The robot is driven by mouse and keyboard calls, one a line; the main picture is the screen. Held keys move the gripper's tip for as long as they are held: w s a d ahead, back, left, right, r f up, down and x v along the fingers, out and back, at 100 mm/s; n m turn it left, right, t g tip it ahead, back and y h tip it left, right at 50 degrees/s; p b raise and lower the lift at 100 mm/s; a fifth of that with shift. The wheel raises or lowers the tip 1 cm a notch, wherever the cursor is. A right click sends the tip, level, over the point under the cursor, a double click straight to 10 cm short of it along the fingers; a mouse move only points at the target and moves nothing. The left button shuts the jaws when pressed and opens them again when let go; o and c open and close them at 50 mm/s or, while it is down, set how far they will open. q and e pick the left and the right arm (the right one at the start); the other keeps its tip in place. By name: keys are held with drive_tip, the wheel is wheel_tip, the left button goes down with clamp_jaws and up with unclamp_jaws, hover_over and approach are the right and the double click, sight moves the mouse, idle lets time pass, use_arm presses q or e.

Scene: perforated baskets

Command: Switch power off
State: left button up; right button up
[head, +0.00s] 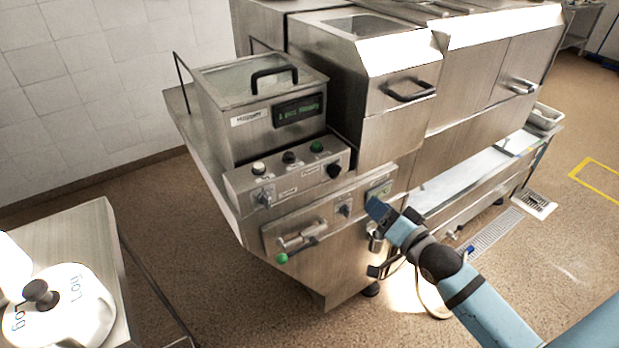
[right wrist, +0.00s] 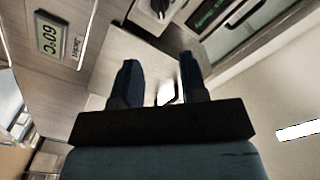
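A steel machine (head: 395,135) carries a sloped control panel (head: 235,186) with a white button (head: 259,168), a black button (head: 290,158), a green button (head: 317,147), a black knob (head: 334,171) and a metal switch (head: 265,197). A lower panel holds another small switch (head: 344,211) and a display (head: 379,190). The labels are too small to read, so I cannot tell which control is the power. My right gripper (head: 374,206) is in front of the lower panel's right end. In the right wrist view its two blue fingers (right wrist: 160,80) are apart with nothing held. My left gripper is out of view.
A lidded steel box with a black handle (head: 274,78) and a lit display (head: 299,110) stands above the controls. A 60°C display (right wrist: 48,38) shows in the wrist view.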

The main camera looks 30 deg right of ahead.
sight(340, 173)
drive_tip(key=w, duration=0.4)
drive_tip(key=w+p, duration=0.1)
drive_tip(key=w, duration=0.4)
drive_tip(key=w+a, duration=0.1)
drive_tip(key=w, duration=0.3)
drive_tip(key=shift+w, duration=0.3)
clamp_jaws()
